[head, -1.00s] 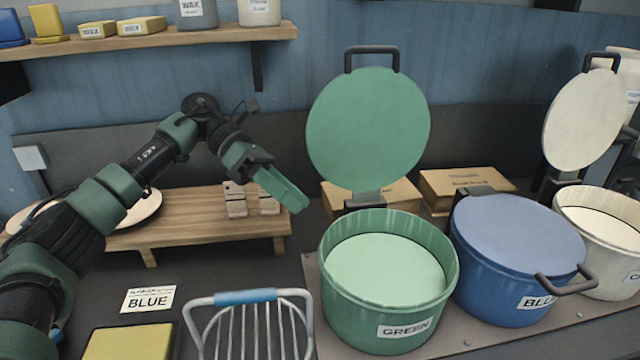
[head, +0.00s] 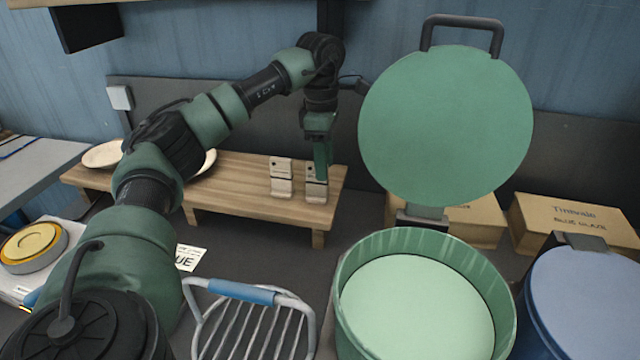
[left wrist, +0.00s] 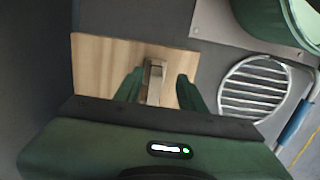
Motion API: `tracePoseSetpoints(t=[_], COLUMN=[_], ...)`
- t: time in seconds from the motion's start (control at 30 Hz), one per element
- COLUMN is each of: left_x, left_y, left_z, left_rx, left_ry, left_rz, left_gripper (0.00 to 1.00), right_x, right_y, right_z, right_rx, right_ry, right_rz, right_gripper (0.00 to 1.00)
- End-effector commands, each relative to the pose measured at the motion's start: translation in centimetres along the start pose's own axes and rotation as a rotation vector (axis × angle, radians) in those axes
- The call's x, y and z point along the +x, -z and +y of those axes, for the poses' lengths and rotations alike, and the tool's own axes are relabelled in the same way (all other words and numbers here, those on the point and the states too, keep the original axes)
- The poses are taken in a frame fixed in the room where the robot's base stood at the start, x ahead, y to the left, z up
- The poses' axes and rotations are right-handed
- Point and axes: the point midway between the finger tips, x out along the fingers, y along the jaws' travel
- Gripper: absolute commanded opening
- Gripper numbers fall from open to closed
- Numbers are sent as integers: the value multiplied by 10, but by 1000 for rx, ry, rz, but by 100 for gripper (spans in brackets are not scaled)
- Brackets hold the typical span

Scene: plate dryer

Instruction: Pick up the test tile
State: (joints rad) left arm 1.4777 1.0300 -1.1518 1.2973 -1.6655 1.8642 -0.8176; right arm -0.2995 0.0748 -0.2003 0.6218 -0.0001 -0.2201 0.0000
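Two small pale test tiles with dark marks stand on wooden blocks on a low wooden bench: a left one (head: 281,168) and a right one (head: 313,188). My left gripper (head: 322,165) points down at the right tile, and its green finger overlaps that tile's upper right part. In the left wrist view, the gripper (left wrist: 158,90) is open, with a tile on its block (left wrist: 155,80) between the two fingers. I see a gap on both sides, wider on the right. My right gripper is not in view.
The wooden bench (head: 235,172) also bears plates at its left. In front are a wire rack with a blue handle (head: 240,291) and a green bucket (head: 350,300) with its lid (head: 445,125) raised close to the right of my gripper. A blue bucket (head: 585,300) stands further right.

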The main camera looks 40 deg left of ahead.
Motion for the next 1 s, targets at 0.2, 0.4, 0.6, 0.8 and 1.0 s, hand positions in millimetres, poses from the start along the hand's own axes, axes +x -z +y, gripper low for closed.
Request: tracePoseSetpoints(t=[0.2,0.4,0.6,0.8,1.0], left_x=[-6,16,44,64,66], left_y=[16,18,21,21,21], left_z=[0,0,3,3,4], left_rx=[1,0,0,1,0], left_ry=[-18,-15,-14,-17,-18], left_rz=[50,51,51,48,47], left_gripper=[40,40,40,40,40], right_x=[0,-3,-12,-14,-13], right_y=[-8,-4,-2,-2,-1], right_z=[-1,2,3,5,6], right_rx=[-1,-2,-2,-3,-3], right_ry=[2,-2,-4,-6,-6], right_rz=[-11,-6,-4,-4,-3], right_gripper=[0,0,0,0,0])
